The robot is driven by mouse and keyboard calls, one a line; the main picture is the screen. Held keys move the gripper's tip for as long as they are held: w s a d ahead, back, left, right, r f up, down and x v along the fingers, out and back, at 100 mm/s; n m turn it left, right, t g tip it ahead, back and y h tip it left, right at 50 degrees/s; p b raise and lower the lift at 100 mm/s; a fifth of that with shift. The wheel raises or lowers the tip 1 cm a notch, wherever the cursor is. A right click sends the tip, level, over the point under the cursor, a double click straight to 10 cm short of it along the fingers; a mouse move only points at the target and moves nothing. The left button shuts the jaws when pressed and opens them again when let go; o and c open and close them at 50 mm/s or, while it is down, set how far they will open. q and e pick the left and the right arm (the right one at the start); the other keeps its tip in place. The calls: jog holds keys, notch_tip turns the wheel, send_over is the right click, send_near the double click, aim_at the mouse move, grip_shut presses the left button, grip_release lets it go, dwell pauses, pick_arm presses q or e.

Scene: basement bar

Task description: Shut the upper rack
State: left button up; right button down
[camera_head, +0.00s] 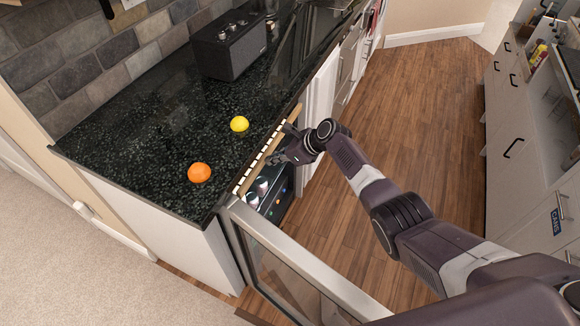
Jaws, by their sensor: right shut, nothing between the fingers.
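The upper rack (246,181) has a light wooden front edge with a striped black-and-white strip along it. It juts a little out from under the dark counter's edge, at the top of an open cabinet or small fridge with bottles or glasses (262,188) inside. My right gripper (281,157) is shut and empty, with its tips close to the rack's front edge. I cannot tell whether they touch it. My arm comes in from the lower right. The framed glass door (285,250) of the unit stands open towards the bottom. My left gripper is not in view.
The dark granite counter (130,130) holds an orange (199,173), a lemon (239,124) and a black speaker box (229,45). Wooden floor (420,100) lies open between this counter and the drawer cabinets (515,150) on the right.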

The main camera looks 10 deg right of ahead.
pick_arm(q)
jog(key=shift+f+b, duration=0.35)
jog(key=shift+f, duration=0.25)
pick_arm(e)
jog(key=shift+w+a, duration=0.85)
jog(key=shift+a, duration=0.2)
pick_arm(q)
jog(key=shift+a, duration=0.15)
